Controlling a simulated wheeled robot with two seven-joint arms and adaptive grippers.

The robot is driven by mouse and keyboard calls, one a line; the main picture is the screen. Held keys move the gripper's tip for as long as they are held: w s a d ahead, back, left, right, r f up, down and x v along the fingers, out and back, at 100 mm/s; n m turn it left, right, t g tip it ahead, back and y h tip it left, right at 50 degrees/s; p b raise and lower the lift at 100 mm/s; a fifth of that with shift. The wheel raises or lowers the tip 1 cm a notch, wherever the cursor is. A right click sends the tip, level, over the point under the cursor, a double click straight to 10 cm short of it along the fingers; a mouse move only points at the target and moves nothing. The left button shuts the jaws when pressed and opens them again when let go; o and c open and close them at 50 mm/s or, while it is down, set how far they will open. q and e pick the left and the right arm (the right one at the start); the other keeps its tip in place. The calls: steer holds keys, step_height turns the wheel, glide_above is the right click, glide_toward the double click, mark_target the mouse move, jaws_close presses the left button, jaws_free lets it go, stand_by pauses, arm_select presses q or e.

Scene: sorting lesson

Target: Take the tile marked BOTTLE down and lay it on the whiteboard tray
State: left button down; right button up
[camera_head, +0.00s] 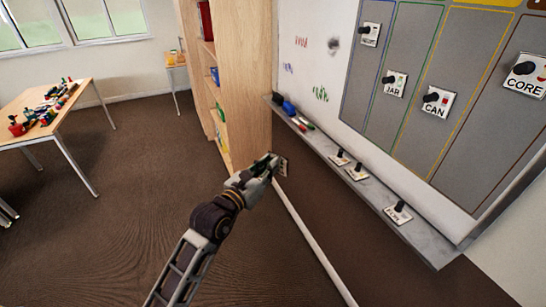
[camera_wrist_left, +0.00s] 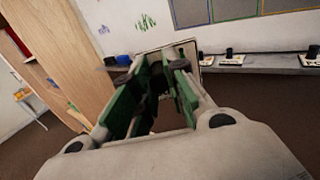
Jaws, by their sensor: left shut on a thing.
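My left gripper (camera_head: 272,163) is shut on a pale square tile (camera_head: 283,168), left of the whiteboard tray and apart from it. In the left wrist view the tile (camera_wrist_left: 188,53) shows beyond the fingertips (camera_wrist_left: 162,75); its marking is hidden, so I cannot tell whether it reads BOTTLE. The grey whiteboard tray (camera_head: 425,240) runs along the board's lower edge. Tiles with dark knobs lie on it: one near its middle (camera_head: 340,158), one beside that (camera_head: 357,174), one nearer (camera_head: 398,213). My right gripper is not in view.
Tiles marked JAR (camera_head: 394,88), CAN (camera_head: 436,108) and CORE (camera_head: 524,86), plus a small-print tile (camera_head: 369,35), hang on the grey panel. A blue eraser (camera_head: 289,108) and markers lie at the tray's far end. A wooden shelf (camera_head: 248,70) stands behind; a white bar (camera_head: 310,239) crosses below.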

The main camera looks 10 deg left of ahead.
arm_select(q)
steer(key=s+a+f+n+y, duration=0.2)
steer(key=s+a+f+y, duration=0.1)
steer(key=f, duration=0.7)
steer(key=s+a+f+n+t+y, duration=0.1)
steer(key=a+f, duration=0.4)
steer(key=f, duration=0.5)
steer(key=shift+s+a+f+n+y, duration=0.25)
steer(key=shift+s+a+n+y, duration=0.25)
steer(key=shift+s+y, duration=0.65)
steer(key=shift+w+d, duration=0.15)
steer(key=shift+f, duration=0.1)
